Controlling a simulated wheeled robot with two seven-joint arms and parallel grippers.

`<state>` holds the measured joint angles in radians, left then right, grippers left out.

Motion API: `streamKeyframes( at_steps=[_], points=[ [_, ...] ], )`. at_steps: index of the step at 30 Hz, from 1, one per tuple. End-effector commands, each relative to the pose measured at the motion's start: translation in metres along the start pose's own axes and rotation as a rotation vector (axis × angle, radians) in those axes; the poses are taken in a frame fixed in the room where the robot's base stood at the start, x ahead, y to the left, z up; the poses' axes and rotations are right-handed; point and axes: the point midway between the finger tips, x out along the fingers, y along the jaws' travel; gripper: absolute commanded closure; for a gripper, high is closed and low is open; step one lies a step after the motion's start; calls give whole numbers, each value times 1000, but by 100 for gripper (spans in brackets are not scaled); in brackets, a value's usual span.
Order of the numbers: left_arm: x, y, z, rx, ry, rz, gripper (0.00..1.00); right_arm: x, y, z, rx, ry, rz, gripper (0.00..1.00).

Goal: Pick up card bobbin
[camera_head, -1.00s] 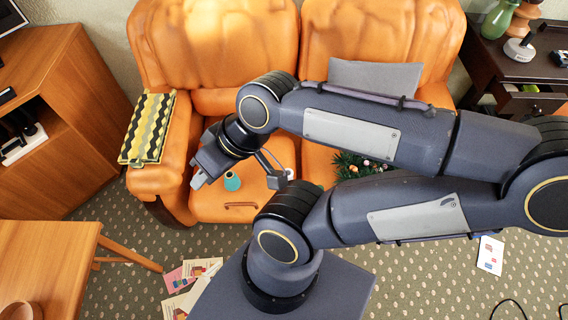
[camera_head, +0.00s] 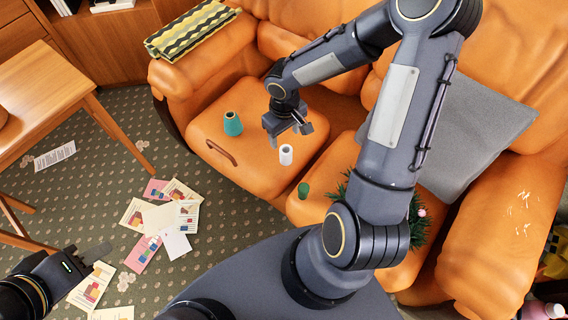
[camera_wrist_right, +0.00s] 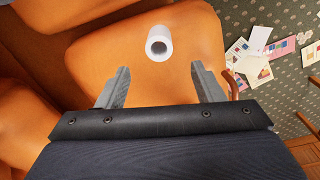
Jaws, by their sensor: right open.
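A short white hollow cylinder, which looks like the card bobbin (camera_head: 286,155), stands upright on the orange sofa seat. My right gripper (camera_head: 290,130) is above the seat, just behind the bobbin in the head view, open and empty. In the right wrist view the bobbin (camera_wrist_right: 159,44) shows its dark hole, beyond and between the two spread fingertips (camera_wrist_right: 159,70), apart from both. My left gripper (camera_head: 92,256) is at the lower left over the floor; its jaw opening cannot be made out.
On the sofa seat (camera_head: 215,158), a teal vase-like piece (camera_head: 232,124), a brown curved handle-like piece (camera_head: 221,152) and a small green piece (camera_head: 303,190) stand or lie near the bobbin. A bushy green plant (camera_head: 417,226) is partly behind my right arm. Papers (camera_head: 150,217) litter the carpet.

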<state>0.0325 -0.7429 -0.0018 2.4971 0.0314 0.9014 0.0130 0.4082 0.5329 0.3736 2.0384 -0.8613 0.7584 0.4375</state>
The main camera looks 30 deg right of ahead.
Motion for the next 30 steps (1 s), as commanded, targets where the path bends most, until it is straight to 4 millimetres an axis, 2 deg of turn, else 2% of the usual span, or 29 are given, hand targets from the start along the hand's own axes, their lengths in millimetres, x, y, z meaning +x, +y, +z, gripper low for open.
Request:
streamKeyframes(
  at_steps=[1,3,14,19,24,30],
  points=[
    [8,-4,4,0,1,0,64,19,-3,-3,-8,-6,-10,39],
    [10,-4,4,0,1,0,64,29,-5,-6,-15,-7,-15,39],
    [21,-10,10,0,1,0,64,71,-5,-5,-19,-10,-18,39],
    [30,-14,15,0,1,0,64,97,-4,-3,-19,-11,-19,39],
    [32,-15,16,0,1,0,64,108,-4,-3,-19,-9,-17,39],
    [31,-14,16,0,1,0,64,108,-4,-3,-19,-8,-16,39]
  ],
)
